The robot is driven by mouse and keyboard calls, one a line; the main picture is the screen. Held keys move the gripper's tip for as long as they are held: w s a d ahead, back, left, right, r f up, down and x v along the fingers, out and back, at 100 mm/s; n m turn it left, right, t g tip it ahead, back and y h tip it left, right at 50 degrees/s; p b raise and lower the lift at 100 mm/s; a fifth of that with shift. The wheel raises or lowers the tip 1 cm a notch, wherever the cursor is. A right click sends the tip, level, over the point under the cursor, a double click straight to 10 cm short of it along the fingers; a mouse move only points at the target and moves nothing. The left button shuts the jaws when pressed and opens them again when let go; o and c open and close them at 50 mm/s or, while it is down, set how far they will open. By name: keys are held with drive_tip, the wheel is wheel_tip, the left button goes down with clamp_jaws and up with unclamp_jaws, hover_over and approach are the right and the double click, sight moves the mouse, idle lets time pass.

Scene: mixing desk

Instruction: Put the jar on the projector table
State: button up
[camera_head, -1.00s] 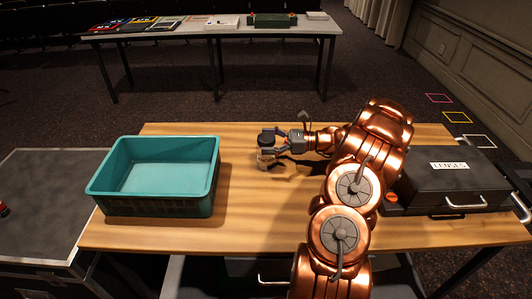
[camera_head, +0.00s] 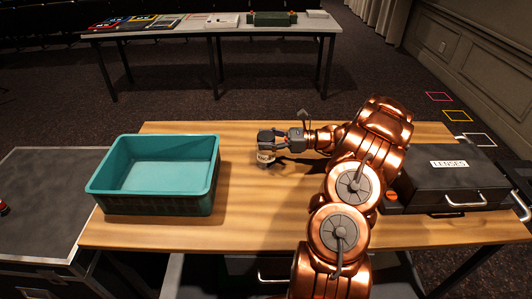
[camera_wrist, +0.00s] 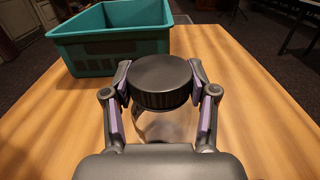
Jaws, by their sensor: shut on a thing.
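The jar has a round black lid and a clear body. In the wrist view the jar (camera_wrist: 161,84) stands upright between my two fingers, which press on the sides of its lid. In the head view the jar (camera_head: 266,157) is at the middle of the wooden table (camera_head: 250,230), partly hidden by my gripper (camera_head: 268,140). My gripper is shut on the jar. The jar appears to be at the wooden tabletop; I cannot tell whether it touches it. Which table is the projector table is not marked in view.
A teal bin (camera_head: 155,178), empty, stands left of the jar. A black case labelled LENSES (camera_head: 455,180) lies at the right. A long table (camera_head: 185,33) with several flat items and a green box (camera_head: 272,19) stands at the back. A dark case (camera_head: 40,200) is at far left.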

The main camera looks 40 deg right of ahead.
clamp_jaws()
drive_tip(key=shift+r, duration=0.1)
